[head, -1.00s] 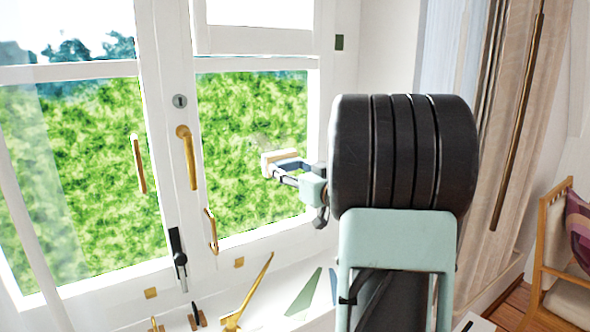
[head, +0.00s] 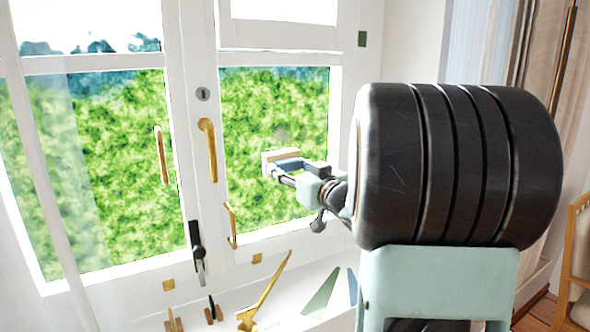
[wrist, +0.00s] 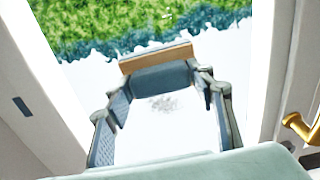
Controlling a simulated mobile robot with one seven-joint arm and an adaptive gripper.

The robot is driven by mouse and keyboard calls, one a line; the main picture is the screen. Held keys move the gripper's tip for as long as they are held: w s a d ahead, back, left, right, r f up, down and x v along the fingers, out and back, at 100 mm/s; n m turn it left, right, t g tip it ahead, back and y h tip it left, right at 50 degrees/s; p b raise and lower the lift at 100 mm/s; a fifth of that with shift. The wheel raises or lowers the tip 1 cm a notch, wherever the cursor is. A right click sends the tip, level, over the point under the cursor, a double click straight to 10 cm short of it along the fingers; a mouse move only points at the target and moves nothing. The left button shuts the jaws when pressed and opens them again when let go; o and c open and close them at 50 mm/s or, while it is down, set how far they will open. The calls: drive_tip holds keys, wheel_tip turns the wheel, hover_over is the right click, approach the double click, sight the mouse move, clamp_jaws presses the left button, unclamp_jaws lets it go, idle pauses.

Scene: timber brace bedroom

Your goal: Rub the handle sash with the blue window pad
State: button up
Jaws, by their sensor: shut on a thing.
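My gripper (head: 283,172) is shut on the blue window pad (head: 281,155), a small block with a pale wooden layer and a blue-grey layer. The pad also shows between the fingertips in the wrist view (wrist: 160,72). The handle sash (head: 272,110) is the right-hand white-framed pane, beside the large brass handle (head: 208,150). A faint grey smudge (head: 282,134) shows on its glass, just above the pad; it also shows in the wrist view (wrist: 163,103). The pad is in front of the glass; I cannot tell whether it touches.
Smaller brass pulls (head: 161,155) and (head: 231,225) and a black lever (head: 196,248) stick out from the frames. A brass stay (head: 265,295) and green and blue triangular pieces (head: 322,296) are on the sill. A wooden chair (head: 578,255) stands at far right.

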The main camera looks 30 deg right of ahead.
sight(277, 164)
drive_tip(key=shift+a+r+p, duration=0.3)
drive_tip(key=shift+a+r, duration=0.4)
drive_tip(key=shift+a, duration=0.2)
drive_tip(key=shift+a+r+p, duration=0.25)
drive_tip(key=shift+a+r, duration=0.4)
drive_tip(key=shift+a, duration=0.2)
drive_tip(key=shift+d+p, duration=1.95)
drive_tip(key=shift+d, duration=5.05)
drive_tip(key=shift+a+r+b, duration=0.4)
drive_tip(key=shift+a+b, duration=0.2)
drive_tip(key=shift+a, duration=1.7)
drive_tip(key=shift+a+r+b, duration=0.35)
drive_tip(key=shift+a+b, duration=0.25)
drive_tip(key=shift+a, duration=1.75)
drive_tip(key=shift+a+r+b, duration=0.4)
drive_tip(key=shift+a+b, duration=0.2)
drive_tip(key=shift+a, duration=1.7)
drive_tip(key=s, duration=0.6)
drive_tip(key=shift+p, duration=0.4)
drive_tip(key=shift+d, duration=0.15)
